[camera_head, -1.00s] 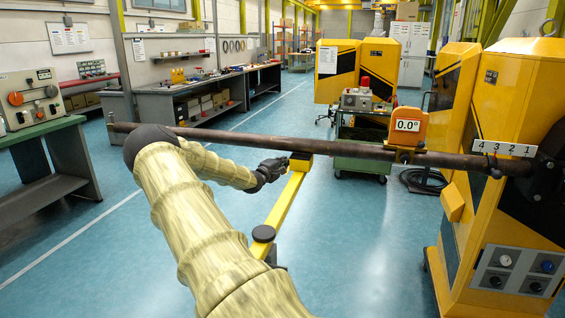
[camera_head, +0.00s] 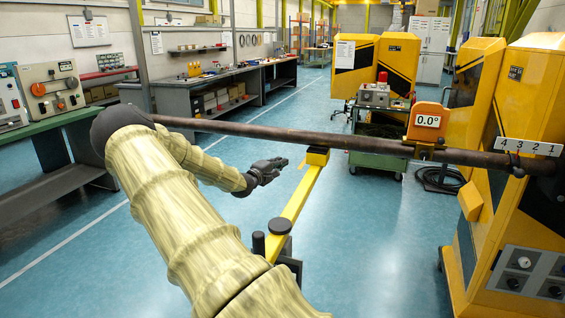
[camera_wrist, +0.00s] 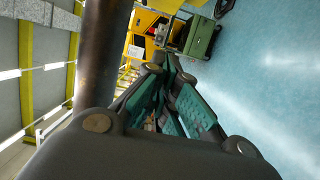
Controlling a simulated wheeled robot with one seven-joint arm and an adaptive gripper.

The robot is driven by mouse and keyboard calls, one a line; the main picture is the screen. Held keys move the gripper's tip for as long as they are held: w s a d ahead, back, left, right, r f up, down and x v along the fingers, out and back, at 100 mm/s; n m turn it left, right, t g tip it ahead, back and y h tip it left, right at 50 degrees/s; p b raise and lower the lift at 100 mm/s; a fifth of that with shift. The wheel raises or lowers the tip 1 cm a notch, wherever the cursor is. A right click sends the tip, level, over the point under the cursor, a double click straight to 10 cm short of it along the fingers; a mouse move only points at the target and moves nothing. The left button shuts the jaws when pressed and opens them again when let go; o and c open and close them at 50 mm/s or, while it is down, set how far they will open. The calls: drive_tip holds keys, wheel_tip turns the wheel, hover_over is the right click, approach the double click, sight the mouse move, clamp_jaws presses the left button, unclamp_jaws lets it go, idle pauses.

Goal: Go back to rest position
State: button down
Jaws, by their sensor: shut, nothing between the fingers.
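My gripper (camera_head: 281,163) is dark grey and sits at the end of my arm, which is wrapped in a pale yellow-green cover. It is shut and empty, a little left of the yellow support arm (camera_head: 303,193) and below the long brown pipe boom (camera_head: 330,140). In the wrist view my gripper (camera_wrist: 168,62) shows dark fingers with green inner pads, and the boom (camera_wrist: 100,55) runs close along its left side. The boom lies nearly level over the top of the support arm. An orange angle gauge (camera_head: 429,121) on the boom reads 0.0°.
A green trolley (camera_head: 378,161) stands behind the boom. A workbench (camera_head: 50,150) is at the left. Blue floor is free in the middle.

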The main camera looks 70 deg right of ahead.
drive_tip(key=shift+d+f, duration=0.3)
drive_tip(key=shift+a+r, duration=0.1)
drive_tip(key=shift+r, duration=0.05)
